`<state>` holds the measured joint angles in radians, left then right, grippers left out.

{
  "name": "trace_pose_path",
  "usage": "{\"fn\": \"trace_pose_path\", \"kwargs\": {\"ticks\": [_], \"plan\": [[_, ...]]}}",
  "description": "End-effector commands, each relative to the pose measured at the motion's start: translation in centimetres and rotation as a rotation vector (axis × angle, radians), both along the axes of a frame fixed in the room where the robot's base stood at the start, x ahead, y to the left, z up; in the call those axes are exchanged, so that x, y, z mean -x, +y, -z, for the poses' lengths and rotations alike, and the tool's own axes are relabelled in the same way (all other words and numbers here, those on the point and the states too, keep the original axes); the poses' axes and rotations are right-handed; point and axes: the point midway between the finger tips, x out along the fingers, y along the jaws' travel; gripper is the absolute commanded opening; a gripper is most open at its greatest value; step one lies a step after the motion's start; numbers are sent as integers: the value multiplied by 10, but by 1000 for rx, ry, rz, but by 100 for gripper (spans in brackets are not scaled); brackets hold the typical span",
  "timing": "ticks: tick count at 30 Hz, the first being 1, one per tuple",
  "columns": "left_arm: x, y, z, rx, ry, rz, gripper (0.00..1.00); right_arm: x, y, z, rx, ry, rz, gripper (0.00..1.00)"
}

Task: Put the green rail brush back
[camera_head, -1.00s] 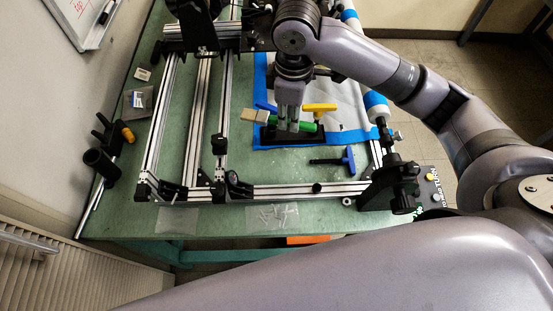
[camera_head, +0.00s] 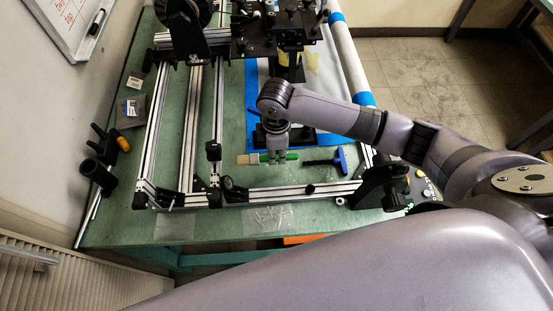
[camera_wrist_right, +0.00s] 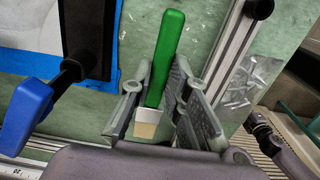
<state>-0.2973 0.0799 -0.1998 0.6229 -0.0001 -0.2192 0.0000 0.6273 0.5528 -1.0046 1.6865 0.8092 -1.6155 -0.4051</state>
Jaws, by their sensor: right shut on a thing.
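The green rail brush has a green handle (camera_wrist_right: 167,55) and a pale beige-and-white head (camera_head: 247,159). In the head view it lies level across the picture, head to the left. My right gripper (camera_head: 279,158) points down and is shut on the brush. In the right wrist view the gripper's fingers (camera_wrist_right: 170,118) stand on both sides of it, where the white-and-beige part (camera_wrist_right: 147,124) meets the handle. The brush is over bare green table in front of the blue-edged sheet; I cannot tell whether it touches the table. My left gripper is not in view.
An aluminium rail frame (camera_head: 290,190) runs along the front and left. A bag of small parts (camera_head: 268,218) lies before it. A black holder (camera_head: 270,138) stands behind the gripper.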

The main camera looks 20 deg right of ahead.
Motion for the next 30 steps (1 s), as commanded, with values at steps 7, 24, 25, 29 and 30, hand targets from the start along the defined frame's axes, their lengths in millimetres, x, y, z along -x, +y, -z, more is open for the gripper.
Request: {"fn": "trace_pose_path", "kwargs": {"ticks": [7, 24, 25, 29, 30], "plan": [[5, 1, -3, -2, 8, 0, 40, 1, 0, 27, 1, 2, 0, 0], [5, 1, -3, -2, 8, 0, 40, 0, 0, 53, 0, 0, 0, 0], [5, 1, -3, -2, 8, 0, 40, 0, 0, 53, 0, 0, 0, 17], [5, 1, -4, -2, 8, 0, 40, 0, 0, 52, 0, 0, 0, 25], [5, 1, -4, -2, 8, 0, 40, 0, 0, 52, 0, 0, 0, 28]]}}
